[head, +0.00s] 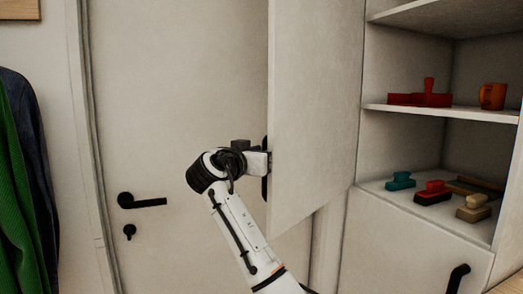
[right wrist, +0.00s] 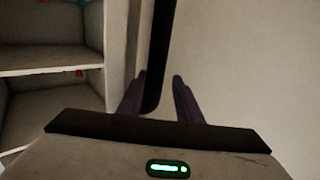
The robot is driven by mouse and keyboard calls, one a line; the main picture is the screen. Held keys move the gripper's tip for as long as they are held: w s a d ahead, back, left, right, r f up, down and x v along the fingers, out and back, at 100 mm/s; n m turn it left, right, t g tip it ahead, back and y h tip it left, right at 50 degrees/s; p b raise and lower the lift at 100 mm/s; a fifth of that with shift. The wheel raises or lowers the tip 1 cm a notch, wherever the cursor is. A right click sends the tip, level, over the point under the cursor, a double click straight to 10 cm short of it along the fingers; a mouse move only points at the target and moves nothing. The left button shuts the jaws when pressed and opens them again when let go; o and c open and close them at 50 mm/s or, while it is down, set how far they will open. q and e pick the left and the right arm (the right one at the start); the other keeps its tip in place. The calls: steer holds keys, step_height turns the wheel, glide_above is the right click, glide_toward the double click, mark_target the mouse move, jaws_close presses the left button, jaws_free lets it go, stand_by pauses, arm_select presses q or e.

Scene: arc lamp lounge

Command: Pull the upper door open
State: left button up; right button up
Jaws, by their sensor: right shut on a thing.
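The upper door (head: 315,110) is a pale panel swung well out from the shelf cupboard, hinged on its right side beside the open shelves. Its black bar handle (head: 265,185) is on the far face, mostly hidden by the door edge. My right gripper (head: 262,162) reaches it from the left. My left gripper is not in view.
Open shelves (head: 440,110) hold a red object (head: 420,98), an orange mug (head: 492,96) and several brushes (head: 433,192). A lower door (head: 410,245) with a black handle (head: 458,278) is shut. A room door (head: 170,100) and hanging clothes (head: 25,170) are at the left.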

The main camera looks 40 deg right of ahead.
steer(key=b+v, duration=0.2)
steer(key=v, duration=0.8)
steer(key=shift+a, duration=0.2)
steer(key=w+a+f+n+t+y, duration=0.1)
steer(key=w+f+n+y, duration=0.15)
steer(key=f, duration=0.75)
steer(key=w+a+f+n+t+y, duration=0.2)
steer(key=f+n, duration=0.2)
steer(key=f, duration=0.5)
steer(key=s+a+f+n+y, duration=0.2)
steer(key=f, duration=0.7)
steer(key=s+a+f+n+y, duration=0.2)
steer(key=f+n+y, duration=0.1)
steer(key=f, duration=0.6)
steer(key=s+a+f+n+g+y, duration=0.1)
steer(key=s+a+f+n+y, duration=0.35)
steer(key=s+f, duration=0.85)
steer(key=s+a+f+y, duration=0.1)
steer(key=s+a+f, duration=0.1)
steer(key=s, duration=0.4)
steer(key=s+a+f+m+g+y, duration=0.1)
steer(key=s+a+f, duration=0.1)
steer(key=s+f, duration=0.2)
steer(key=s+a+f+y, duration=0.2)
steer(key=s+a+f, duration=0.1)
steer(key=s, duration=0.5)
steer(key=shift+s+f+g, duration=0.15)
steer(key=shift+f+g, duration=0.15)
steer(key=shift+f, duration=0.2)
